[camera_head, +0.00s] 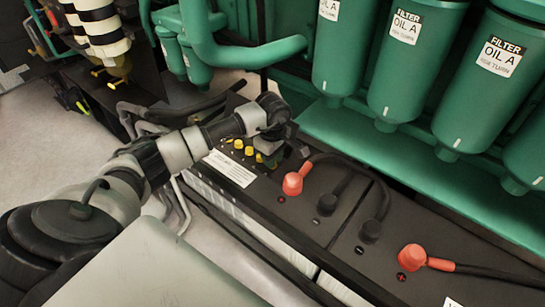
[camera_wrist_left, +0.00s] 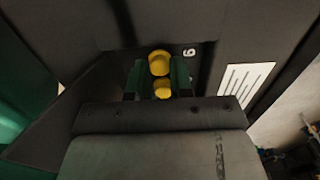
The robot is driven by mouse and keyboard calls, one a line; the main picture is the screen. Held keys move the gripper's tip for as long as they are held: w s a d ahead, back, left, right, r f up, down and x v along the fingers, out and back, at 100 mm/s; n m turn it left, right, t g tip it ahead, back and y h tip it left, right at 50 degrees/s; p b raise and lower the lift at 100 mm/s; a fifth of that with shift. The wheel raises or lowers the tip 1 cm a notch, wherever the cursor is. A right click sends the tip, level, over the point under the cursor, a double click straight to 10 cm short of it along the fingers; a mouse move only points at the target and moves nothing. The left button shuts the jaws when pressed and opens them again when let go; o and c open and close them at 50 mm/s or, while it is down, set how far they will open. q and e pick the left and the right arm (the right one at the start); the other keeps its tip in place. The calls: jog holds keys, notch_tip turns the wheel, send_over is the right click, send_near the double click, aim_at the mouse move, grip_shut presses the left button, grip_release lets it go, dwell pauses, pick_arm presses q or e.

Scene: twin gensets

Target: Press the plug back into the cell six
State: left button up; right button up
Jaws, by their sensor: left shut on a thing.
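My left gripper (camera_head: 270,150) reaches down to the top of the dark battery (camera_head: 325,205) in the head view. In the left wrist view its green fingers (camera_wrist_left: 158,75) are shut on a yellow plug (camera_wrist_left: 159,62). A second yellow round shape (camera_wrist_left: 163,88) shows just below it between the fingers. The mark 6 (camera_wrist_left: 189,51) is on the battery top, right of the plug. In the head view several yellow plugs (camera_head: 238,144) stand in a row left of the gripper. The gripper hides the held plug there, and I cannot tell how deep it sits. My right gripper is not in view.
Red terminal caps (camera_head: 293,183) and black cables (camera_head: 375,215) lie right of the gripper on the batteries. Green oil filters (camera_head: 405,65) hang above and behind. A white label (camera_head: 230,168) is on the battery's near edge.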

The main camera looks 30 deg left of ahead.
pick_arm(q)
jog(key=o, duration=0.8)
jog(key=shift+r+p, duration=1.65)
jog(key=shift+r, duration=0.9)
jog(key=shift+c, duration=0.3)
grip_shut()
jog(key=shift+f, duration=0.2)
